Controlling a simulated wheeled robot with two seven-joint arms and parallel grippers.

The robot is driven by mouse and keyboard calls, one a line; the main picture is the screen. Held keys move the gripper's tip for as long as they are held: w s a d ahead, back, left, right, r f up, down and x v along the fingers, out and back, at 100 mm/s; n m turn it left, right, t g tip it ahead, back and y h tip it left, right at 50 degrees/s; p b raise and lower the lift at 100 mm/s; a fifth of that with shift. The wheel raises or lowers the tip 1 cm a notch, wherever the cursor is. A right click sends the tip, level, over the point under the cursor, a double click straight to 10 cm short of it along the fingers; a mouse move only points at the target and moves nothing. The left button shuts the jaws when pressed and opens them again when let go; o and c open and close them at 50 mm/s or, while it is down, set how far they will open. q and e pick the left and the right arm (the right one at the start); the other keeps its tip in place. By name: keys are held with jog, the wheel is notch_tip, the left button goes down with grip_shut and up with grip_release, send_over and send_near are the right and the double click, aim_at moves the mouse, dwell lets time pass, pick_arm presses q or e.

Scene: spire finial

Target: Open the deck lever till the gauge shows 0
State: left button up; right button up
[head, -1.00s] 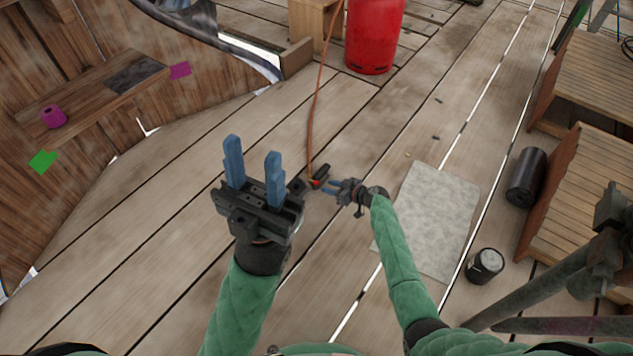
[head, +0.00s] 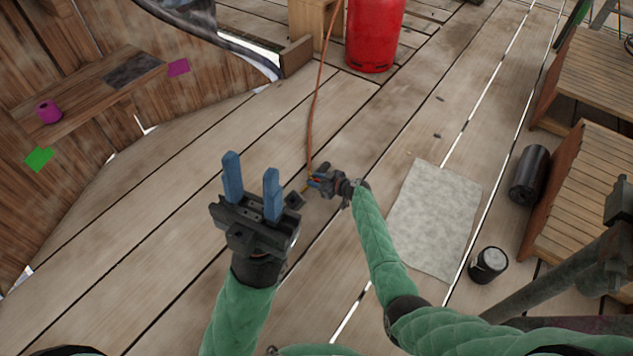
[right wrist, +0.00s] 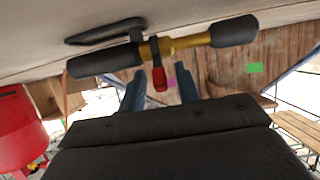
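In the right wrist view a torch-like fitting has two black grips, a brass middle (right wrist: 172,47) and a small red lever (right wrist: 159,78). In the head view its brass part (head: 305,188) shows small near the deck, partly hidden by my right gripper (head: 314,182). In the right wrist view my right gripper (right wrist: 161,90) is open, its blue fingers apart on either side of the red lever; I cannot tell whether they touch it. My left gripper (head: 252,187) is open and empty, fingers up, left of the fitting. I cannot make out a gauge.
An orange hose (head: 314,105) runs from the fitting to near a red gas bottle (head: 374,35). A grey mat (head: 436,220), a black roll (head: 528,174) and a black can (head: 488,264) lie to the right, beside wooden benches (head: 585,195). Planks at left are free.

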jog(key=shift+a, duration=0.1)
grip_shut()
